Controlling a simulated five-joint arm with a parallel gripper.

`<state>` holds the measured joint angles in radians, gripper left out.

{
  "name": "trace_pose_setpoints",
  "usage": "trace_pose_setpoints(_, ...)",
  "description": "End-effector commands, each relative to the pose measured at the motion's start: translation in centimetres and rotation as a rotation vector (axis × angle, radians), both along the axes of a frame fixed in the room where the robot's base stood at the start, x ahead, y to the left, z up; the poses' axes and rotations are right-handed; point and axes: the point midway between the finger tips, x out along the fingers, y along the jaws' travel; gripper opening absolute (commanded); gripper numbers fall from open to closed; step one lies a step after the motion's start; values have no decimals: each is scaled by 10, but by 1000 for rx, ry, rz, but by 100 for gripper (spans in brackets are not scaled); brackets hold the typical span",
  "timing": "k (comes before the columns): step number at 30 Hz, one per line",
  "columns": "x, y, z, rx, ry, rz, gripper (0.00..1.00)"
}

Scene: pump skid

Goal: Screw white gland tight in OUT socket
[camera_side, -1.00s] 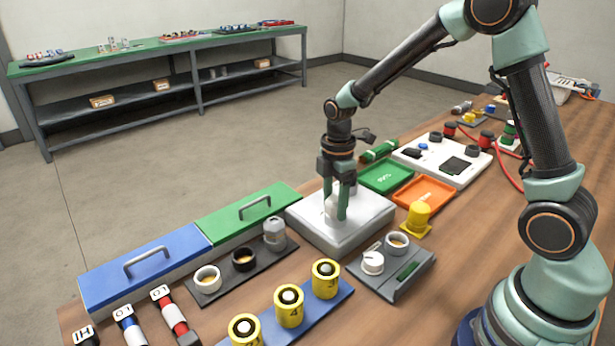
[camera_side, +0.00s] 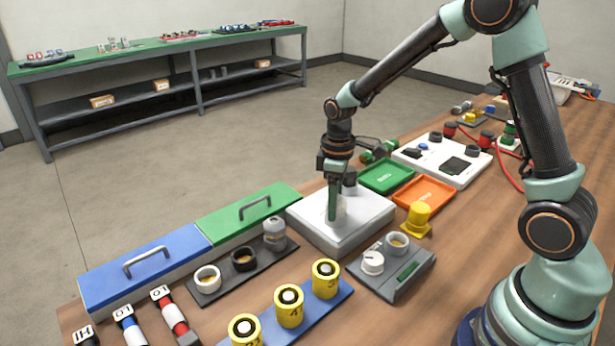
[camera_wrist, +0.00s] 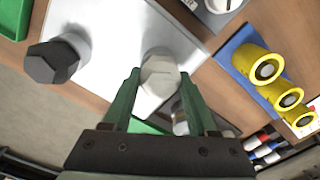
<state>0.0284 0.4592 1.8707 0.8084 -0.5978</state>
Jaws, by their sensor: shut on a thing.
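The white gland (camera_wrist: 160,76) is hexagonal and sits upright at the light grey block (camera_side: 305,228), between the green fingers of my gripper (camera_wrist: 158,90). In the side view my gripper (camera_side: 334,205) points straight down over the block, shut on the white gland (camera_side: 343,208), which the near finger partly covers. The OUT socket is hidden under the gland, and I can read no OUT mark. How deep the gland sits cannot be told. A dark grey hexagonal gland (camera_wrist: 52,62) stands on the same block, and shows behind the fingers in the side view (camera_side: 350,184).
A dark rack (camera_side: 215,287) with ring-shaped parts stands left of the block. Several yellow cylinders (camera_side: 289,305) stand on a blue strip in front. A grey knob box (camera_side: 400,278) and a yellow part (camera_side: 419,217) are close on the right. Green (camera_side: 386,176) and orange (camera_side: 425,193) trays lie behind.

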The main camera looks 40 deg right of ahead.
Motion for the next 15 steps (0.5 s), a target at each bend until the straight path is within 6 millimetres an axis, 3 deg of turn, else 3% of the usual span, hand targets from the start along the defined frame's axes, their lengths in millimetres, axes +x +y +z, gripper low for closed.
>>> trace_pose_setpoints(2, -2, 2, -1, 0, 7, 6, 5)
trace_pose_setpoints(3, -2, 2, -1, 0, 9, 6, 70)
trace_pose_setpoints(5, -2, 2, -1, 0, 7, 7, 93)
trace_pose_setpoints(15, -1, 1, 1, 0, 4, 6, 93)
